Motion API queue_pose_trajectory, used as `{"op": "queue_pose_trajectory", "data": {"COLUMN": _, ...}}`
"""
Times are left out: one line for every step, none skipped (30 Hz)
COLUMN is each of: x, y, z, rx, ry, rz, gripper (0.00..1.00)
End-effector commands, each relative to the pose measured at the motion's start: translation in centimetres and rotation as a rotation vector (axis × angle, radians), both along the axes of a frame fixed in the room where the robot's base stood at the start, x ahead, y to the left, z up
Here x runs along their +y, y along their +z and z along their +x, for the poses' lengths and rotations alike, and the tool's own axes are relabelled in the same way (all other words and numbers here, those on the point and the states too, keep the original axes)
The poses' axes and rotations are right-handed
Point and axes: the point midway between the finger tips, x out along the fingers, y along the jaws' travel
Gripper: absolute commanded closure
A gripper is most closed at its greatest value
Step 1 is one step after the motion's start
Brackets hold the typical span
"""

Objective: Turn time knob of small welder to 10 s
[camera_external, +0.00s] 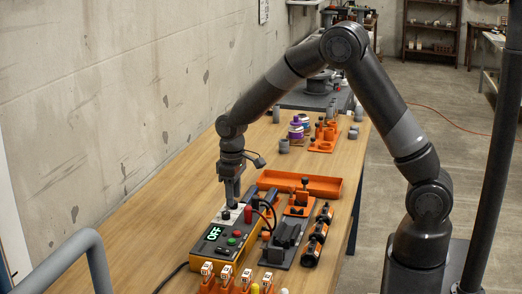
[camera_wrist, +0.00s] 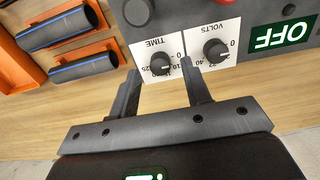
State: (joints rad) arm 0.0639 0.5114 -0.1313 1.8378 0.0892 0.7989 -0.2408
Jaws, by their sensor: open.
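The small welder (camera_external: 188,250) is a yellow and grey box on the bench, with an OFF display (camera_external: 214,233). My gripper (camera_external: 229,204) points down over the far end of its panel. In the wrist view, the panel is upside down. The black TIME knob (camera_wrist: 160,65) sits on a white scale plate, its pale mark pointing right, near the small 10 marking. The VOLTS knob (camera_wrist: 215,51) is beside it to the right. My open gripper (camera_wrist: 160,70) has one fingertip on each side of the TIME knob. I cannot tell whether the fingers touch it.
Dark pipes with blue stripes (camera_wrist: 84,67) lie in orange holders at the wrist view's left. An orange tray (camera_external: 310,183) and a dark clamp fixture (camera_external: 287,240) stand right of the welder. The concrete wall (camera_external: 130,100) is on the left. Bare bench top lies between wall and welder.

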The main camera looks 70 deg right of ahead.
Motion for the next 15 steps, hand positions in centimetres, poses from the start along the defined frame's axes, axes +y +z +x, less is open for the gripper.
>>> {"op": "queue_pose_trajectory", "data": {"x": 0.0, "y": -0.6, "z": 0.0, "rx": 0.002, "ry": 0.000, "rz": 0.000, "gripper": 0.56}}
{"op": "queue_pose_trajectory", "data": {"x": 0.0, "y": -0.9, "z": 0.0, "rx": 0.001, "ry": 0.000, "rz": 0.000, "gripper": 0.56}}
{"op": "queue_pose_trajectory", "data": {"x": 0.0, "y": -1.1, "z": 0.0, "rx": 0.001, "ry": 0.000, "rz": 0.000, "gripper": 0.56}}
{"op": "queue_pose_trajectory", "data": {"x": 0.0, "y": -1.3, "z": 0.0, "rx": 0.001, "ry": 0.000, "rz": 0.000, "gripper": 0.56}}
{"op": "queue_pose_trajectory", "data": {"x": 0.0, "y": -1.4, "z": 0.0, "rx": 0.001, "ry": 0.000, "rz": 0.000, "gripper": 0.56}}
{"op": "queue_pose_trajectory", "data": {"x": 0.0, "y": -1.5, "z": 0.0, "rx": 0.000, "ry": 0.000, "rz": 0.000, "gripper": 0.56}}
{"op": "queue_pose_trajectory", "data": {"x": 0.0, "y": -1.6, "z": 0.0, "rx": 0.000, "ry": 0.000, "rz": 0.000, "gripper": 0.56}}
{"op": "queue_pose_trajectory", "data": {"x": 0.0, "y": -1.6, "z": 0.0, "rx": 0.000, "ry": 0.000, "rz": 0.000, "gripper": 0.56}}
{"op": "queue_pose_trajectory", "data": {"x": 0.0, "y": -1.6, "z": 0.0, "rx": 0.000, "ry": 0.000, "rz": 0.000, "gripper": 0.56}}
{"op": "queue_pose_trajectory", "data": {"x": 0.0, "y": -1.6, "z": 0.0, "rx": 0.000, "ry": 0.000, "rz": 0.000, "gripper": 0.56}}
{"op": "queue_pose_trajectory", "data": {"x": 0.0, "y": -1.6, "z": 0.0, "rx": 0.000, "ry": 0.000, "rz": 0.000, "gripper": 0.56}}
{"op": "queue_pose_trajectory", "data": {"x": 0.0, "y": -1.6, "z": 0.0, "rx": -0.001, "ry": 0.000, "rz": 0.000, "gripper": 0.56}}
{"op": "queue_pose_trajectory", "data": {"x": 0.0, "y": -1.6, "z": 0.0, "rx": -0.001, "ry": 0.000, "rz": 0.000, "gripper": 0.56}}
{"op": "queue_pose_trajectory", "data": {"x": 0.0, "y": -1.6, "z": 0.0, "rx": -0.001, "ry": 0.000, "rz": 0.000, "gripper": 0.56}}
{"op": "queue_pose_trajectory", "data": {"x": 0.0, "y": -1.6, "z": 0.0, "rx": -0.001, "ry": 0.000, "rz": 0.000, "gripper": 0.59}}
